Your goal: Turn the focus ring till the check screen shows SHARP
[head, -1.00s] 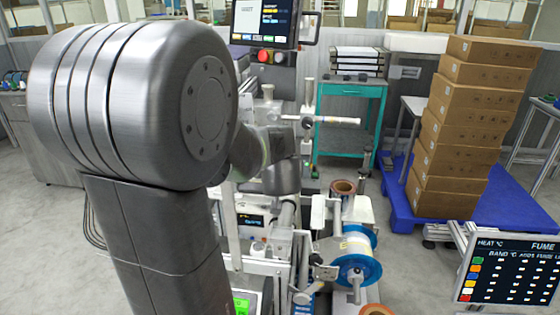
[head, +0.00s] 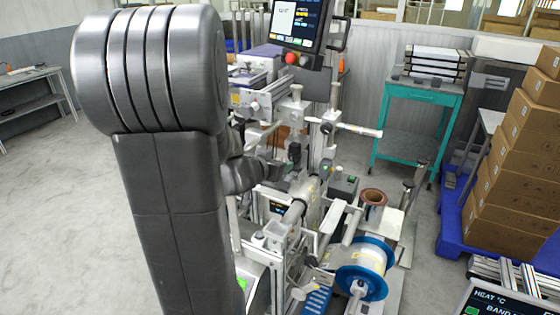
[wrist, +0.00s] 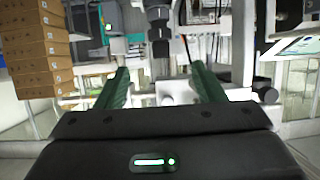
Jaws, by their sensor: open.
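The check screen appears to be the dark monitor (head: 298,22) at the top of the head view; a white panel on it carries a word too small to read surely. In the wrist view, a dark stepped cylinder (wrist: 159,28) like a lens barrel hangs at top centre; I cannot tell which band is the focus ring. My gripper (wrist: 160,74) is open, its green fingers spread left and right with nothing clearly between them. The cylinder lies beyond and above the fingertips in the picture, apart from them.
A metal machine with rods and a blue-flanged reel (head: 362,268) stands right of my arm. Red and green buttons (head: 297,58) sit under the monitor. A teal cart (head: 418,92) and stacked cartons (head: 520,150) stand at right. Bare floor (head: 60,200) lies at left.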

